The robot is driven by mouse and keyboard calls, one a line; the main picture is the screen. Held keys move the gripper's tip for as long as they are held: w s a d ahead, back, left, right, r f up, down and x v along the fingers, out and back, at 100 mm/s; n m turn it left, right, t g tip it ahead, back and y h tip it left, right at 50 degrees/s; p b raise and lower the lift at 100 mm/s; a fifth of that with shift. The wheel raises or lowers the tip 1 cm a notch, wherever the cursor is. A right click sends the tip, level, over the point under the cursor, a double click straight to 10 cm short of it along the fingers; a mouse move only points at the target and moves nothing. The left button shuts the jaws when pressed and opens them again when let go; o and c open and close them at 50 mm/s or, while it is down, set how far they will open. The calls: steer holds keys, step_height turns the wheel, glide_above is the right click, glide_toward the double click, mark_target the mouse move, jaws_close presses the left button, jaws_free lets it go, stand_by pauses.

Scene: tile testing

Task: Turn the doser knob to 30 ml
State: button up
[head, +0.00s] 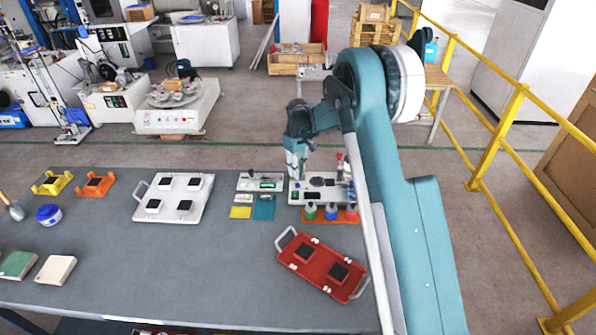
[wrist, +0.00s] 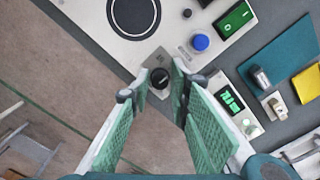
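In the wrist view a black round knob (wrist: 160,78) stands on a corner of a white panel (wrist: 120,45). My gripper (wrist: 160,80) is open, with one green fingertip on each side of the knob; I cannot tell whether they touch it. The knob's pointer and scale are not readable. In the head view my gripper (head: 296,168) points down at the left end of the white panel (head: 322,203) at the table's back edge. The knob is not clear there.
The panel has a blue button (wrist: 200,42), a green rocker switch (wrist: 234,19) and a dark round plate (wrist: 134,14). Beside it is a device with a green display (wrist: 230,100). A red tray (head: 322,268) and a white tray (head: 172,198) lie on the grey table (head: 180,265), its middle clear.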

steer(key=c, duration=0.4)
steer(key=shift+m+b, duration=0.4)
steer(key=m+b, duration=0.2)
steer(key=m, duration=0.1)
steer(key=shift+f, duration=0.1)
steer(key=shift+m+b, duration=0.85)
steer(key=shift+m, duration=1.25)
steer(key=o, duration=0.9)
steer(key=shift+r, duration=0.2)
